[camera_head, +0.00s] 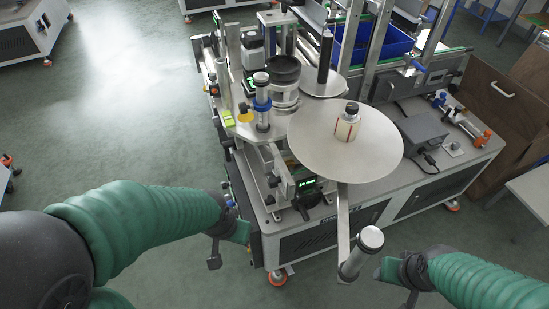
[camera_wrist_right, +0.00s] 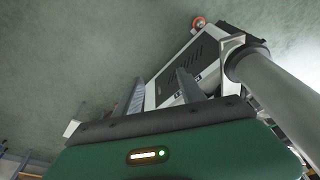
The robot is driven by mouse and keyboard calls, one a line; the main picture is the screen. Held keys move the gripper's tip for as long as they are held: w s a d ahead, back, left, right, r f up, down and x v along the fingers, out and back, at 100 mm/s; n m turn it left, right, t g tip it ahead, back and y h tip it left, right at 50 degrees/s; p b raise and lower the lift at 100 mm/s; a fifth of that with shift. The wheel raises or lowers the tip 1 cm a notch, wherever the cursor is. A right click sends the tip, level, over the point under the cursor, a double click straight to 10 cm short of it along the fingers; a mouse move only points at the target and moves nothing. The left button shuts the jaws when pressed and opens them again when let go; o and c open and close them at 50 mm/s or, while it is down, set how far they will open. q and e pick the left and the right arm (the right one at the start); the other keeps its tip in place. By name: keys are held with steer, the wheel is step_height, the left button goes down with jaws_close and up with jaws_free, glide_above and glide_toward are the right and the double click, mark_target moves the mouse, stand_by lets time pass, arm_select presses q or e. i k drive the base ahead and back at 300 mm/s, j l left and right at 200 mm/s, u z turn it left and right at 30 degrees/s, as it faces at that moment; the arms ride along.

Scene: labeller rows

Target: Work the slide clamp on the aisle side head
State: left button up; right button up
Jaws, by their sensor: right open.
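The labelling machine (camera_head: 310,215) stands at the centre of the head view, with a large round plate (camera_head: 312,140) on top. I cannot tell which part is the slide clamp. My left gripper (camera_head: 229,247) is open and empty beside the machine's lower left corner. My right gripper (camera_head: 393,284) is open and empty, just right of a grey cylinder (camera_head: 368,243) on a front arm. The right wrist view shows the same gripper (camera_wrist_right: 160,80) with a grey cylinder (camera_wrist_right: 275,90) beside it.
A grey box (camera_head: 422,132) sits on the machine's right side, and blue bins (camera_head: 385,42) are behind. A brown cabinet (camera_head: 500,100) is at the right.

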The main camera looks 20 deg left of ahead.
mark_target(270, 200)
steer(key=k, duration=0.6)
steer(key=j+z, duration=0.15)
steer(key=z, duration=2)
steer(key=k+j, duration=0.2)
steer(key=j, duration=0.35)
steer(key=k+j, duration=0.15)
steer(key=j, duration=0.4)
steer(key=k+j+z, duration=0.1)
steer(key=j, duration=0.45)
steer(key=k+j, duration=0.3)
steer(key=j, duration=0.25)
steer(key=k+j, duration=0.2)
steer(key=j, duration=0.3)
steer(key=k+j+z, duration=0.1)
steer(key=j, duration=0.45)
steer(key=k+j, duration=0.35)
steer(key=j, duration=0.15)
steer(key=k+j, duration=0.2)
steer(key=j, duration=0.35)
